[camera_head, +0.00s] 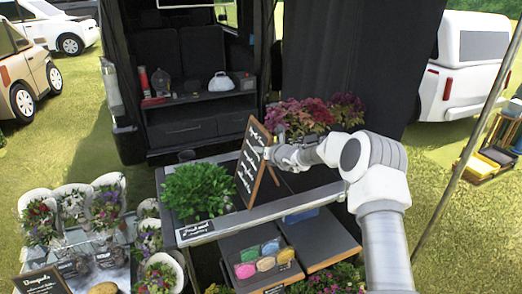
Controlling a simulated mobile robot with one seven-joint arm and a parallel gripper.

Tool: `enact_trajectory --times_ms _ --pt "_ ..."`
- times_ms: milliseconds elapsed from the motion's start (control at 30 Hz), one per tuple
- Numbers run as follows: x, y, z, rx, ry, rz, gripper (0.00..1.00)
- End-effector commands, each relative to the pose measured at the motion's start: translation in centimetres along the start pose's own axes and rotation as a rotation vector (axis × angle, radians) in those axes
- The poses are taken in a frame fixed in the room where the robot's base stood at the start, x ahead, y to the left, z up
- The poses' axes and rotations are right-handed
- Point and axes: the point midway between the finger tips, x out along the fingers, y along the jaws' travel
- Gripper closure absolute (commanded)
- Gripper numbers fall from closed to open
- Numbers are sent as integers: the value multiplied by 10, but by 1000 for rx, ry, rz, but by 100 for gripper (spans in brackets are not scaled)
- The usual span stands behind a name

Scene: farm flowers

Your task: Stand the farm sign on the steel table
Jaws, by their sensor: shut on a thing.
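The farm sign (250,158) is a black chalkboard with white lettering and a wooden frame. It stands roughly upright over the steel table (268,211), its face turned to the left. A wooden leg shows behind it on the right. My gripper (268,154) is at the sign's right edge and shut on it; the fingertips are small and partly hidden. My arm reaches in from the lower right. The sign's lower edge is close to the table top; I cannot tell whether it touches.
Green leafy plants (196,190) sit on the table just left of the sign. Pink and purple flowers (318,114) stand behind it. Bouquets in white pots (73,203) fill the left. A lower shelf holds a tray of colourful cartons (262,259). A slanted pole (468,135) stands at right.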

Motion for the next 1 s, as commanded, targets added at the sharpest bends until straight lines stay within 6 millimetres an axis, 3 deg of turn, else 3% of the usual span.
enact_trajectory --times_ms 267,300,467,867,1000 --pt "1 0 -1 -1 -5 2 100" --pt "1 -1 -3 -1 0 0 83" --pt "1 -1 -2 0 0 0 55" --pt "-1 0 2 0 0 0 55" --pt "-12 0 0 -1 0 0 55"
